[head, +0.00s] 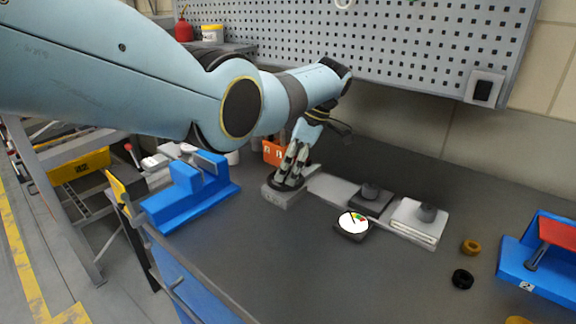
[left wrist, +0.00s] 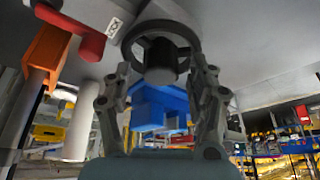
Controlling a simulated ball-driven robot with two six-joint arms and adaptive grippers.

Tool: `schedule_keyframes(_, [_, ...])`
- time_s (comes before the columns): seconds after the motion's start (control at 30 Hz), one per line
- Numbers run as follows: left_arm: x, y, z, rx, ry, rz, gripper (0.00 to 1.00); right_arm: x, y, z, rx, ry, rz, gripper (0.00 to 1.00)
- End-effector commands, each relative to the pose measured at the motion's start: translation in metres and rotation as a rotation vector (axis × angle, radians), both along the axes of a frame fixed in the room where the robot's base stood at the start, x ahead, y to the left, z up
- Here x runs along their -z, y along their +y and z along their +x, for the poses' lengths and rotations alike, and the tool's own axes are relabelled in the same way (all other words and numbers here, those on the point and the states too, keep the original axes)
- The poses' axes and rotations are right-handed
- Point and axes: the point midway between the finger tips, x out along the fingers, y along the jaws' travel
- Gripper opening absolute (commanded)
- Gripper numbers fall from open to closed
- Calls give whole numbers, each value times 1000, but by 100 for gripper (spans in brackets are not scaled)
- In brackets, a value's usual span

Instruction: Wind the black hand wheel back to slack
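The black hand wheel (left wrist: 160,32) is a spoked ring with a hub, seen between my fingers in the left wrist view. In the head view the hand wheel (head: 286,183) sits on a grey block (head: 284,197), partly hidden by my fingers. My left gripper (head: 290,172) points down at it. A round dial (head: 354,222) with a white face, coloured patches and a dark needle lies to the right. My right gripper is out of view.
A blue vise-like fixture (head: 190,193) stands left of the wheel. A grey rail (head: 332,187) runs right from the block, with dark and light blocks on it. Black (head: 462,279) and brown (head: 471,247) rings lie near a blue stand (head: 540,265). The front bench is clear.

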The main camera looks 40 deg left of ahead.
Motion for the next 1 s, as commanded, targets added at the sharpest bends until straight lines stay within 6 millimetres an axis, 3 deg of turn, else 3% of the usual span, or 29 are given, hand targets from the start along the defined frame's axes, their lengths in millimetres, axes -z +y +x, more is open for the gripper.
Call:
schedule_keyframes(0.27, [-7,-2,2,0,1,1,58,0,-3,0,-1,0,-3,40])
schedule_keyframes(0.7, [-89,-32,21,2,-2,0,58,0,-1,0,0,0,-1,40])
schedule_keyframes(1.0, [-111,-39,25,1,2,0,58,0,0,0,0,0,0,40])
